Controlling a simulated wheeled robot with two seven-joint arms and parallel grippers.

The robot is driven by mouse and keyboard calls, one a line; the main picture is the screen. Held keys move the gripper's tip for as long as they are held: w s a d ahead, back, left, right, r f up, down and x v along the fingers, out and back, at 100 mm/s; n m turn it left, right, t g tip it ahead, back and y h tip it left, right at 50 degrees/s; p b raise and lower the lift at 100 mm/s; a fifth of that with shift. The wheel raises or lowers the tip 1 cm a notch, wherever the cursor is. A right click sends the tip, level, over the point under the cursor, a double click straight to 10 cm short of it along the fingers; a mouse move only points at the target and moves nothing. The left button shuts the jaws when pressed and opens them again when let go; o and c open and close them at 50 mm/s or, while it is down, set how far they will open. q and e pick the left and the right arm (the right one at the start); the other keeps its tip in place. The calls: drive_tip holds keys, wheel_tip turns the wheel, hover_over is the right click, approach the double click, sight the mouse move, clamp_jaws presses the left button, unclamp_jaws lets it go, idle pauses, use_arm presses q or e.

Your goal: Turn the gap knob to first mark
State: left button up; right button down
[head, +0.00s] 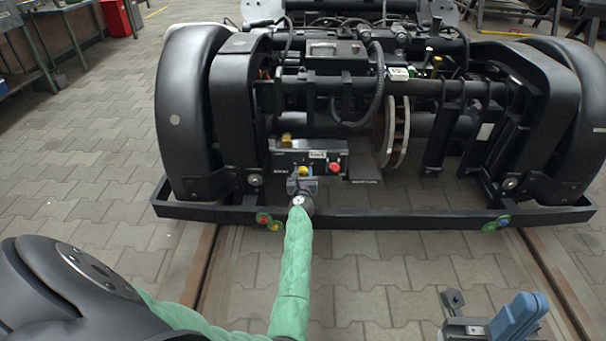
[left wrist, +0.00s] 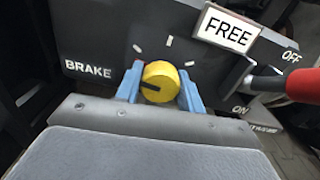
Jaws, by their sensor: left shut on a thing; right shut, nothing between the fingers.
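The yellow round knob (left wrist: 159,82) is on a dark control panel (left wrist: 110,35) in the left wrist view. Its black pointer line points left, towards the word BRAKE. The blue fingers of my left gripper (left wrist: 160,90) are closed on both sides of the knob. In the head view my left gripper (head: 301,184) is at the panel, just below the yellow knob (head: 304,171). My right gripper (head: 455,312) is at the lower right, shut and away from the panel.
A red-gripped lever (left wrist: 303,85) beside ON and OFF is right of the knob, under a white FREE label (left wrist: 227,26). The black bogie frame's front bar (head: 400,219) runs below the panel. The paved floor (head: 370,275) in front is mostly clear.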

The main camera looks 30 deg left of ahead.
use_arm(q)
drive_tip(key=shift+f+n, duration=0.1)
drive_tip(key=shift+n, duration=2.1)
drive_tip(key=o, duration=1)
